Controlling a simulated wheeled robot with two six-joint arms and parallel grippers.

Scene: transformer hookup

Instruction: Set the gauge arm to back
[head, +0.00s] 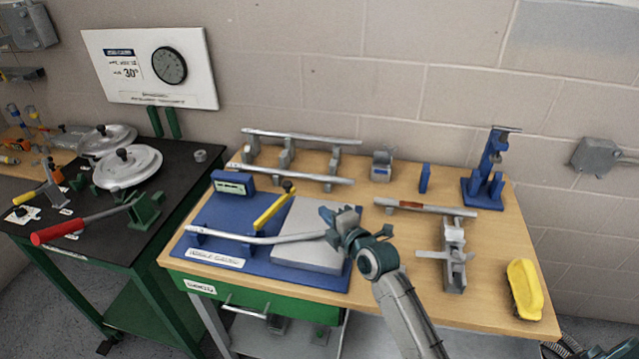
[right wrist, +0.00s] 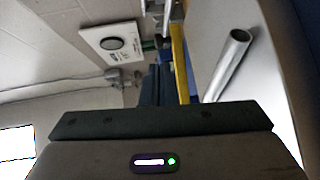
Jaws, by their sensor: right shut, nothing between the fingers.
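A yellow arm with a dark knob (head: 272,208), which looks like the gauge arm, stands tilted on the blue fixture board (head: 205,247), its knob end up and toward the back right. It also shows as a yellow bar in the right wrist view (right wrist: 179,62). My right gripper (head: 328,215) is shut and empty, over the right part of the board, to the right of the yellow arm and apart from it. Its dark fingers also show in the right wrist view (right wrist: 152,84). My left gripper is out of view.
A grey block (head: 305,255) sits under my right gripper. Metal rails (head: 300,172), a vice-like fixture (head: 455,258), a blue press (head: 487,175) and a yellow object (head: 524,289) share the wooden table.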

